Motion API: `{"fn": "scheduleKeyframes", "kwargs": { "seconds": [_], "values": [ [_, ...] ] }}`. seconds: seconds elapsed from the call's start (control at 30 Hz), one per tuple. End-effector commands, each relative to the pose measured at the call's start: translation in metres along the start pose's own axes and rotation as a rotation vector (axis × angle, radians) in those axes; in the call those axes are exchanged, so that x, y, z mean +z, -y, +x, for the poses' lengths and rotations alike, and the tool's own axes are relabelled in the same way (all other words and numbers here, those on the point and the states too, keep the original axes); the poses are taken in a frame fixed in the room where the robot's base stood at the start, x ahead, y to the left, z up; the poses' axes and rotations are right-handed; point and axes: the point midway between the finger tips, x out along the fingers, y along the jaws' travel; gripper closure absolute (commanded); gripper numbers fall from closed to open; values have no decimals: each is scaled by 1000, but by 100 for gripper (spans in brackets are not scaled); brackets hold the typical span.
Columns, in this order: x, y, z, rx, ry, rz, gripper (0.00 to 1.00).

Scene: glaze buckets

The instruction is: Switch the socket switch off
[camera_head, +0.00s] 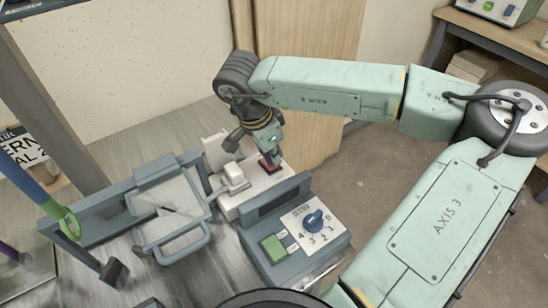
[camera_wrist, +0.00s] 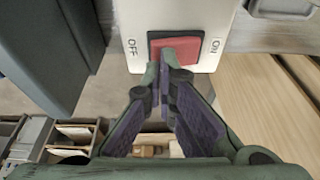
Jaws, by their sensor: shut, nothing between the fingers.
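The socket switch is a red rocker (camera_wrist: 175,53) in a dark frame on a white socket box, with "OFF" printed at the left and "ON" at the right in the wrist view. The white socket box (camera_head: 228,207) sits beside the grey control unit in the head view, where the red rocker (camera_head: 270,166) partly shows under my fingers. My gripper (camera_wrist: 165,68) is shut and empty, its fingertips at the lower edge of the rocker, left of its middle. It also shows from above in the head view (camera_head: 269,158). I cannot tell whether the fingertips touch the rocker or which way it is tilted.
A grey control unit (camera_head: 255,263) with a blue knob (camera_head: 313,218) and a green button (camera_head: 273,247) stands close in front of the socket box. A white plug (camera_head: 234,176) sits in the box. A grey metal frame (camera_head: 172,207) stands to the left.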

Motion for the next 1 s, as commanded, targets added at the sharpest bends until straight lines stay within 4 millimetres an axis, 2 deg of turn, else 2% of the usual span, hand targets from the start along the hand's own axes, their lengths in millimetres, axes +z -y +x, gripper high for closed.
{"fn": "scheduleKeyframes", "kwargs": {
  "seconds": [0.03,0.1,0.13,0.17,1.0],
  "values": [
    [2,-1,13,-28,-1,11,100],
    [3,-1,16,-73,0,25,100],
    [1,0,6,-67,1,22,100],
    [1,0,5,-65,1,21,100],
    [0,16,1,-63,1,19,100]
  ]
}}
